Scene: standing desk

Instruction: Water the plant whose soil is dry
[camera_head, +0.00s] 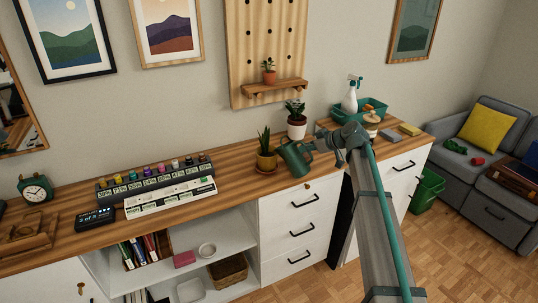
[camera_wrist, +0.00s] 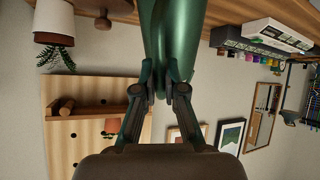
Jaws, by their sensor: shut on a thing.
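My gripper (camera_head: 322,143) is shut on a green watering can (camera_head: 297,159), holding it near the desk's front edge. The can looks tilted; its lower part is close to the desk top, and I cannot tell if it touches. In the wrist view the can (camera_wrist: 170,38) rises between the fingers (camera_wrist: 160,88). A small plant in a terracotta pot (camera_head: 269,77) sits on the pegboard shelf. No soil is clear enough to judge.
A wooden desk top (camera_head: 232,180) runs along the wall. Left are a labelled rack of small bottles (camera_head: 155,182) and a clock (camera_head: 36,188). The pegboard shelf (camera_head: 275,88) juts out above.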

